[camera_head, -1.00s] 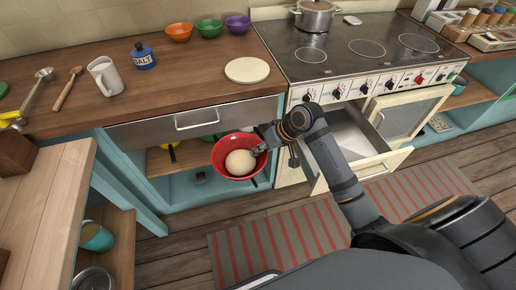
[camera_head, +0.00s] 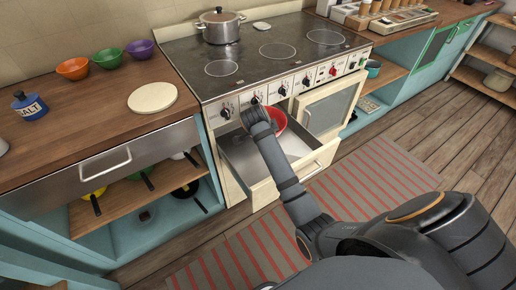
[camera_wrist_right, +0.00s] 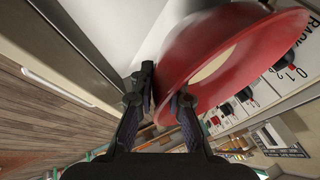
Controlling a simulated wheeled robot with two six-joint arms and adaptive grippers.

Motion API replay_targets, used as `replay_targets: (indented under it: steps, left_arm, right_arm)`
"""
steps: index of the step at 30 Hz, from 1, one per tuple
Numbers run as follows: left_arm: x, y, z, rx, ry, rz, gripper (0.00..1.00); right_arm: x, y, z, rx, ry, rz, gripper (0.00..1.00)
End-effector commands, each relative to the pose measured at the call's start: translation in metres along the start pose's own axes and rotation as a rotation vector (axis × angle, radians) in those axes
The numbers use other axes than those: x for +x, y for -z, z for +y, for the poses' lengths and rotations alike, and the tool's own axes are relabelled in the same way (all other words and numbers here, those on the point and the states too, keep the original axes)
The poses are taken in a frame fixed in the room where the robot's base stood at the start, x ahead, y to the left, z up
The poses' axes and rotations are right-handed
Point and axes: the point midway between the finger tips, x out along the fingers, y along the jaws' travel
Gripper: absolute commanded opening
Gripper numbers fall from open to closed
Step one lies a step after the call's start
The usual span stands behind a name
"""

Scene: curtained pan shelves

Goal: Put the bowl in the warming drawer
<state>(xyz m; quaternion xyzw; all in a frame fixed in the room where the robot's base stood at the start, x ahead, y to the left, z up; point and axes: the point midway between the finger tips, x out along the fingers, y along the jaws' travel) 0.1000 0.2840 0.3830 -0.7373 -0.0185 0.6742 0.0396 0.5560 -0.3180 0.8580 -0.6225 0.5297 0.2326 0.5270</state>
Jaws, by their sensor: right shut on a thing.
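The red bowl (camera_head: 278,121) shows in the head view over the back right of the open white drawer (camera_head: 235,152) under the stove, partly hidden behind my right arm. In the right wrist view the bowl (camera_wrist_right: 215,60) is large and tilted in the picture, with something pale inside it. My right gripper (camera_wrist_right: 166,92) is shut on the bowl's wall. Its fingers are hidden in the head view. A pale part of the drawer shows behind the bowl in the wrist view; I cannot tell the bowl's height above the drawer floor. My left gripper is not in view.
The stove front with its knobs (camera_head: 282,90) is close behind the bowl. An open oven door (camera_head: 330,103) stands just right of the drawer. A pot (camera_head: 220,26) is on the stove. The counter (camera_head: 100,110) to the left holds several small bowls and a round board (camera_head: 152,97).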

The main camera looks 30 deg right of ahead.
Motion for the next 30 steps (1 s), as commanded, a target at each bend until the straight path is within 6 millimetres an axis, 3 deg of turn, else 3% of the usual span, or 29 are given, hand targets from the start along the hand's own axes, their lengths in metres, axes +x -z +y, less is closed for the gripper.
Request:
replay_targets:
  steps: [4,6,16,20,30]
  left_arm:
    - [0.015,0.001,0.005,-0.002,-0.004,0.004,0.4]
    - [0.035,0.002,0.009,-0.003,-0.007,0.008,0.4]
    - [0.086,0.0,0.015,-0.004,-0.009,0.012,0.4]
    - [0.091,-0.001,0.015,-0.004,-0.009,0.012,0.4]
    - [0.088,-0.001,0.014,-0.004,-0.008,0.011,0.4]
  right_arm:
    - [0.006,0.01,-0.004,0.271,-0.092,0.139,0.0]
    - [0.026,0.007,0.006,0.373,-0.128,0.198,0.0]
    - [0.098,-0.018,0.042,0.439,-0.147,0.233,0.0]
    - [0.107,-0.021,0.046,0.441,-0.146,0.232,0.0]
    - [0.106,-0.021,0.045,0.44,-0.146,0.232,0.0]
